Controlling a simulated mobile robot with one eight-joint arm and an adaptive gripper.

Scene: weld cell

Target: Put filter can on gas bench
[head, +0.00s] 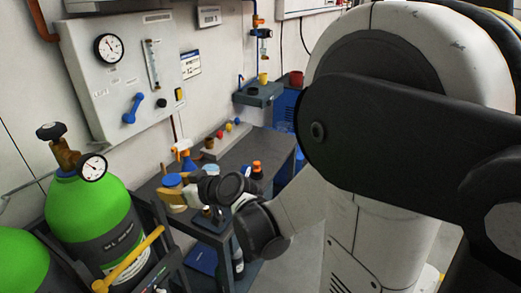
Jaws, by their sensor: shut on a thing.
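My gripper (196,190) is over the near left end of the dark grey gas bench (262,148). It is shut on a tan can-like thing with a blue top (175,193), which I take to be the filter can. My wrist and the dark jaws hide part of the near bench end. I cannot tell whether the can touches the bench top or is held just above it.
A spray bottle with an orange trigger (183,152) and an orange-capped dark bottle (257,169) stand on the bench. A rack with small coloured items (222,138) lies along the wall. Green gas cylinders (95,217) stand at the left. The bench's far right part looks clear.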

